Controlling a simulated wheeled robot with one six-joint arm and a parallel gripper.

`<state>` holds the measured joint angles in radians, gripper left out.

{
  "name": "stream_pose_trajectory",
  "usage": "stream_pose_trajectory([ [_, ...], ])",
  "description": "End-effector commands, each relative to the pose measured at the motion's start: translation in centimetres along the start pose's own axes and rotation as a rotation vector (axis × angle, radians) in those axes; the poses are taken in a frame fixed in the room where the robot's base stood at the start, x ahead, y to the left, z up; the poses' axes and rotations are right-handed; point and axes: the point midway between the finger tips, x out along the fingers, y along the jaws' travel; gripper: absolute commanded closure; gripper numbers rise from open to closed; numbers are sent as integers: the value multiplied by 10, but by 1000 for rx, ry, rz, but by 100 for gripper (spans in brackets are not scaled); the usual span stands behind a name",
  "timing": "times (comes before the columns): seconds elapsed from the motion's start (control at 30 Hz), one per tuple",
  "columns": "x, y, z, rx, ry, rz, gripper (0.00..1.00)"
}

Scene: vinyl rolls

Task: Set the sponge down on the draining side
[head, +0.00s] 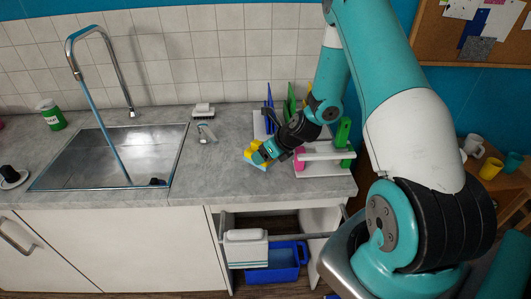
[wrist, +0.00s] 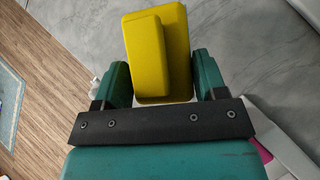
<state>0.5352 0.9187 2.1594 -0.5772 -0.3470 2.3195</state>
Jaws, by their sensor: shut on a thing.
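A yellow sponge (head: 251,147) is held between the two teal fingers of my gripper (head: 263,156), over the grey worktop to the right of the sink. In the wrist view the sponge (wrist: 160,50) fills the space between the fingers of my gripper (wrist: 160,85) and shows a raised yellow block on its near face. I cannot tell whether the sponge touches the worktop. The sink (head: 110,160) is at the left. The bare grey worktop (head: 195,165) lies between it and a white rack (head: 325,152) at the right.
The rack, with blue and green upright items and a pink one, stands close beside my gripper. A white brush (head: 203,110) and a small grey-white item (head: 206,133) lie behind on the worktop. A blue bin (head: 275,262) is below the front edge.

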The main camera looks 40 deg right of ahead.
Motion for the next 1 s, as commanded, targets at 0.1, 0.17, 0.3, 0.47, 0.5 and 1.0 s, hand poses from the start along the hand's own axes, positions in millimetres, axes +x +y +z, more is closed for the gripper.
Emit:
stream_pose_trajectory([
  [0.1,0,0,0,0,0,0,76],
  [0.17,0,0,0,0,0,0,76],
  [0.3,3,0,-2,-2,0,-2,76],
  [0.47,7,0,-6,-7,0,-7,76],
  [0.5,8,0,-6,-8,0,-8,76],
  [1.0,9,-1,-7,-9,0,-10,77],
])
